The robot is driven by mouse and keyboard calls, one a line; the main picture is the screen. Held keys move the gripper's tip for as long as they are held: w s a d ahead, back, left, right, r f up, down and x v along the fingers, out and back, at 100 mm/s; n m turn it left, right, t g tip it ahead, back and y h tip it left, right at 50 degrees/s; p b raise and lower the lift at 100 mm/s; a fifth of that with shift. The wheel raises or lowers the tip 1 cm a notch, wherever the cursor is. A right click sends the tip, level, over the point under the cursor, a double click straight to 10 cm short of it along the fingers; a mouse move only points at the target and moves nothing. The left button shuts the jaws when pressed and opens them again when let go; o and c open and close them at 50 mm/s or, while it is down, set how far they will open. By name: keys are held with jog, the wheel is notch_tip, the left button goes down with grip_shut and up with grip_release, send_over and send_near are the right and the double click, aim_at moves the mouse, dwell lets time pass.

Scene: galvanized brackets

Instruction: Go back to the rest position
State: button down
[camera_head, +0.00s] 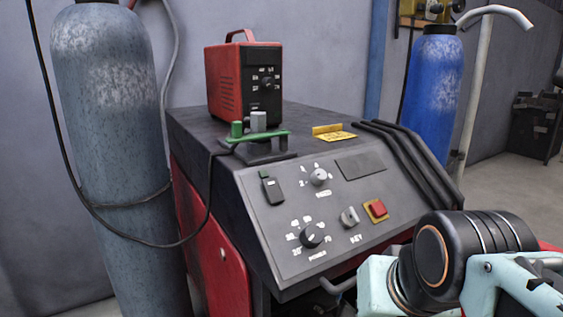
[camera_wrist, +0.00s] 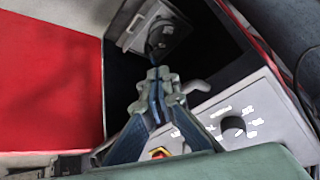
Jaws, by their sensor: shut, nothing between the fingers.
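My gripper (camera_wrist: 158,76) shows in the wrist view with its fingertips together and nothing between them. It hangs in front of the machine's panel (camera_head: 290,225), with a grey box-like part (camera_wrist: 150,30) beyond the tips. A dark knob (camera_wrist: 232,127) on the panel is to the right of the fingers. A red button on a yellow plate (camera_wrist: 160,153) shows between the finger linkages. In the head view my arm's teal and black links fill the lower right corner; the fingertips are not seen there.
The red and black unit (camera_head: 243,82) stands on top of the machine. A grey gas cylinder (camera_head: 105,110) with a hanging cable stands at left, a blue cylinder (camera_head: 432,90) behind at right. Black bars (camera_head: 410,155) edge the panel's right side. Open floor lies at far right.

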jog(key=s+f+n+g, duration=0.1)
jog(key=s+f, duration=0.3)
notch_tip(320, 180, up, 32)
jog(key=p, duration=3.1)
jog(key=shift+w+d, duration=0.3)
jog(key=shift+w, duration=0.05)
jog(key=shift+d+r, duration=0.1)
jog(key=shift+d, duration=0.1)
